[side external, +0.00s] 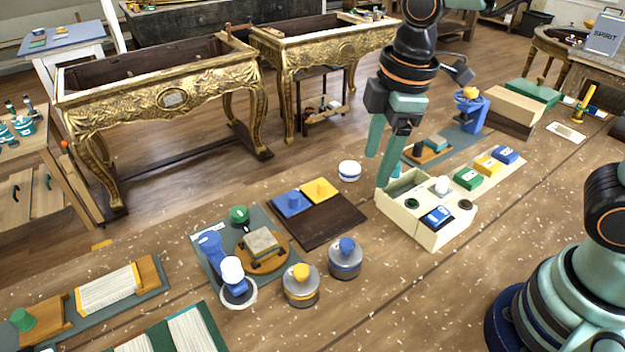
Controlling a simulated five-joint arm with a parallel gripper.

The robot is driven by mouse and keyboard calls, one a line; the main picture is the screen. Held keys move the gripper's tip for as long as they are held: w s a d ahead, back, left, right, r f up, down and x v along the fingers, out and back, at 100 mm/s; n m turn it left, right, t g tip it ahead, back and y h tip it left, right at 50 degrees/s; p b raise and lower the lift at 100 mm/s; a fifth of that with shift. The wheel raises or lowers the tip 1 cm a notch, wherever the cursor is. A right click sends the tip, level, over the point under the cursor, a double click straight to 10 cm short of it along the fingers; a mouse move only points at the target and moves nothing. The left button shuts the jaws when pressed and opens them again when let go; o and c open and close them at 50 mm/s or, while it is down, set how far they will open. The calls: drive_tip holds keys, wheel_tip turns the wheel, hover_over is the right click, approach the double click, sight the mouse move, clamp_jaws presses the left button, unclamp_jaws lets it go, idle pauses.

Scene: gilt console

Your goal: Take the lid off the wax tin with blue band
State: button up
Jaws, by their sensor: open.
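A small round white tin (349,171) with a blue band stands on the wooden worktop, behind the dark board. Its pale top is on, and nothing touches it. My gripper (378,169) points down just to its right in the picture, close to the back corner of the cream box. Its two teal fingers are apart with nothing between them. How high the fingertips are above the worktop is hard to tell.
A cream divided box (419,232) with small items stands right of the tin. A dark board (335,218) with blue and yellow squares lies in front. Two grey canisters, one yellow-knobbed (301,287) and one blue-knobbed (346,260), stand nearer. Bare worktop lies left of the tin.

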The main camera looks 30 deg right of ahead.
sight(347, 242)
drive_tip(key=a+f+n, duration=0.1)
drive_tip(key=f, duration=0.4)
drive_tip(key=a+f+n+g, duration=0.1)
drive_tip(key=a+f+n, duration=0.1)
drive_tip(key=f, duration=0.3)
drive_tip(key=a+f+n, duration=0.1)
drive_tip(key=a+f, duration=0.1)
drive_tip(key=f, duration=0.2)
drive_tip(key=shift+s+f+n+h, duration=0.15)
drive_tip(key=shift+f+n+h, duration=0.15)
drive_tip(key=shift+f+n, duration=0.1)
clamp_jaws()
